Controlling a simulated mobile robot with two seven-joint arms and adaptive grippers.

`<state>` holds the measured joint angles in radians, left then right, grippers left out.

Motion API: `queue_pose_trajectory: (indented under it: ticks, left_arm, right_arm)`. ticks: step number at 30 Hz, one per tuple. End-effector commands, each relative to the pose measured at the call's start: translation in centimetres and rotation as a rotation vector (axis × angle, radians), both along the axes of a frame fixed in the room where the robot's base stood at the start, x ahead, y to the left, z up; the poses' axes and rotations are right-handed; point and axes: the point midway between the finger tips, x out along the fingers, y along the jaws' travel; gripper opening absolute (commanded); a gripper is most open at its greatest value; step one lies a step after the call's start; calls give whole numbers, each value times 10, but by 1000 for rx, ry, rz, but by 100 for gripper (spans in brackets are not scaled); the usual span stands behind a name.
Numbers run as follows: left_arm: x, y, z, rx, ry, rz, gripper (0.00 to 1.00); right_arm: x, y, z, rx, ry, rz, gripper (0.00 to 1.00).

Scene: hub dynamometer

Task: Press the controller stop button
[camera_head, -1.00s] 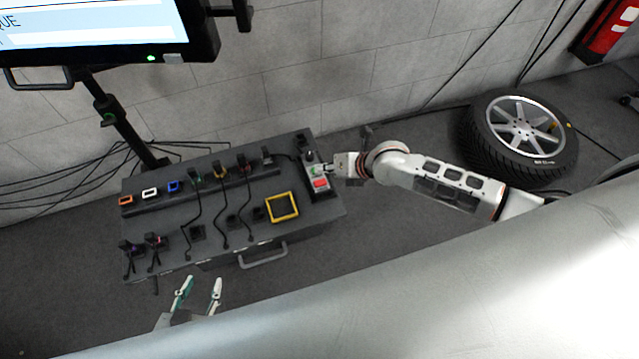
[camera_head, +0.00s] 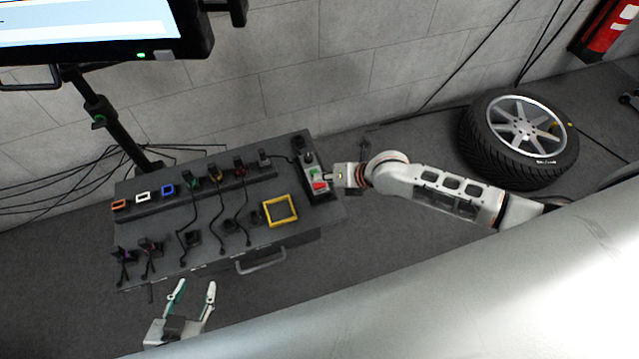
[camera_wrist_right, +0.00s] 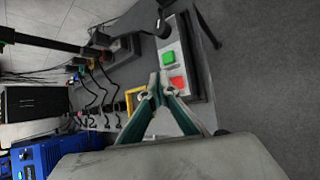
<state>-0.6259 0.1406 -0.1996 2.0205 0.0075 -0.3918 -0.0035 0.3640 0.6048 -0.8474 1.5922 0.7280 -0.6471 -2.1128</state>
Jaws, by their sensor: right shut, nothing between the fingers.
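The controller (camera_head: 314,178) is a dark box with a light panel at the right end of the grey bench. It has a green button (camera_head: 314,171) and a red button (camera_head: 320,186); the right wrist view also shows the green button (camera_wrist_right: 168,57) and the red button (camera_wrist_right: 177,82). My right gripper (camera_head: 328,179) is shut and empty, with its tips close beside the red button. In the right wrist view its fingertips (camera_wrist_right: 159,82) appear just left of the red button; I cannot tell whether they touch. My left gripper (camera_head: 194,290) is open and empty in front of the bench.
The grey bench (camera_head: 290,240) carries several cabled plugs, coloured frames and a yellow square frame (camera_head: 280,210). A monitor (camera_head: 90,30) stands behind it at left. A tyre (camera_head: 519,138) lies at right. The floor between bench and tyre is clear apart from my arm.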

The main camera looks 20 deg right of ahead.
Motion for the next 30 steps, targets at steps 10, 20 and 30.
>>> queue_pose_trajectory:
  ticks: [10,20,30]
  left_arm:
    - [-8,-1,-5,-1,17,-2,40]
    - [-3,0,-3,0,7,0,40]
    - [-1,2,-9,2,7,1,40]
  right_arm:
    - [0,0,0,0,0,0,0]
    - [0,0,0,0,0,0,0]
    - [0,0,-9,-1,2,1,0]
